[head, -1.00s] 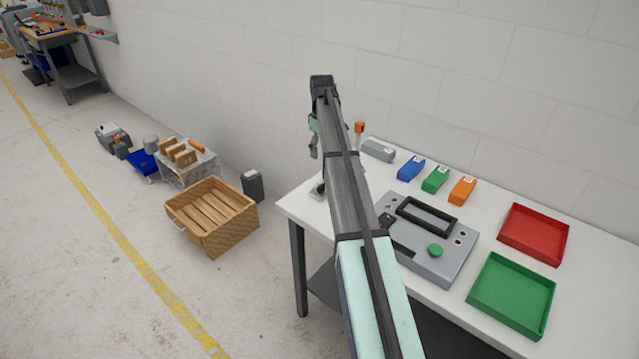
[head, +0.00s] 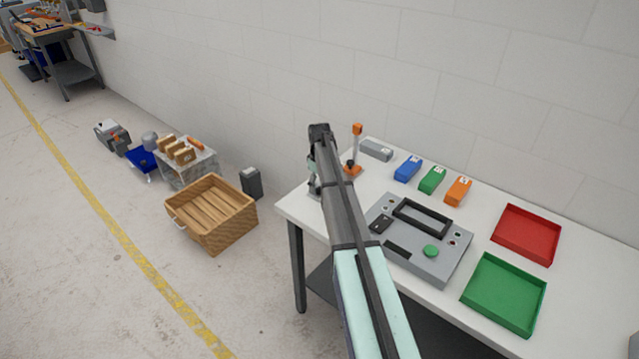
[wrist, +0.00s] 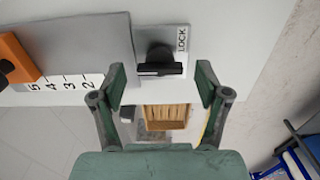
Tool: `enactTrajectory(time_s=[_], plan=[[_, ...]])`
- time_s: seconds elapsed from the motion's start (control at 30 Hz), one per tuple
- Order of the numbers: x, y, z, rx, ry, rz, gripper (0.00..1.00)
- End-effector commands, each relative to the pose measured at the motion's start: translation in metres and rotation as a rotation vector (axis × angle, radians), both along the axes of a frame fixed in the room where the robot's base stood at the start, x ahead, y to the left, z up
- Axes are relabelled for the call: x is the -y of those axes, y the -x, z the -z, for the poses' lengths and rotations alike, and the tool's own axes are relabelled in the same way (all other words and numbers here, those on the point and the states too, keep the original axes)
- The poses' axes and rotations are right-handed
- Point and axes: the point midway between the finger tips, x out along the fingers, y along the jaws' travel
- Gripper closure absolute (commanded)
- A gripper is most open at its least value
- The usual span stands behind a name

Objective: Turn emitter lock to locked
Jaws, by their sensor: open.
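The emitter lock is a black rotary knob (wrist: 161,62) on a light plate marked LOCK, seen in the wrist view. Its bar lies roughly crosswise in that picture, with a pale line along its near edge. My gripper (wrist: 161,82) is open and empty. Its green fingers are on either side of the knob, apart from it; the height gap is hard to judge.
An orange-handled lever (head: 356,145) stands close to my arm; the wrist view shows a number scale (wrist: 62,88). A grey panel (head: 415,240), coloured blocks, a red tray (head: 526,234) and a green tray (head: 504,293) occupy the table. A wooden crate (head: 211,214) stands on the floor.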

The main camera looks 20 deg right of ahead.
Motion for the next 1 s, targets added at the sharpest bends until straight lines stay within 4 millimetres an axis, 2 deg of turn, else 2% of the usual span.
enactTrajectory(time_s=[0.23, 0.27, 0.4, 0.43, 0.77, 1.0], plan=[[0.0, 0.0, 0.0009, 0.0, 0.0, 0.0, 0.25], [0.0, 0.0, 0.0009, 0.0, 0.0, 0.0, 0.29], [0.0, 0.0, 0.0008, 0.0, 0.0, 0.0, 0.78], [0.0, 0.0, 0.0008, 0.0, 0.0, 0.0, 0.85], [0.0, 0.0001, 0.0014, 0.0, 0.0, 0.018, 0.85], [0.0, 0.0001, 0.0023, 0.0, 0.0, 0.115, 0.85]])
